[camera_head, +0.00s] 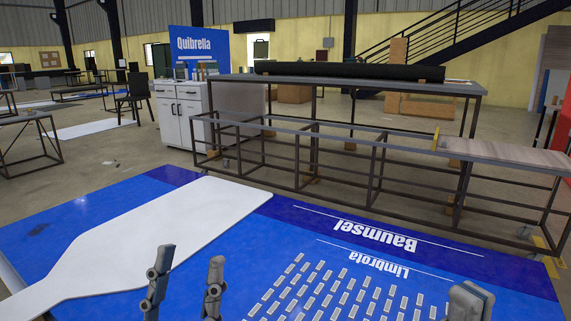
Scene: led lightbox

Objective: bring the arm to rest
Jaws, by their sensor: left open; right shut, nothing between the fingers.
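My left gripper (190,256) shows at the bottom of the head view, left of centre. Its two grey fingers point up and stand well apart, with nothing between them. My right gripper (470,290) shows at the bottom right with its fingers together and nothing held. Both appear in front of a large blue panel (330,240); their height over it is hard to judge. My arms are mostly out of view below the frame.
The panel bears a white bottle shape, upside-down lettering "Baumsel" and "Limbrola", and rows of small light pieces (345,290). Behind it stands a long dark metal frame (310,160) with a wooden board (505,153) at right. A white cabinet (183,115) stands at back left.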

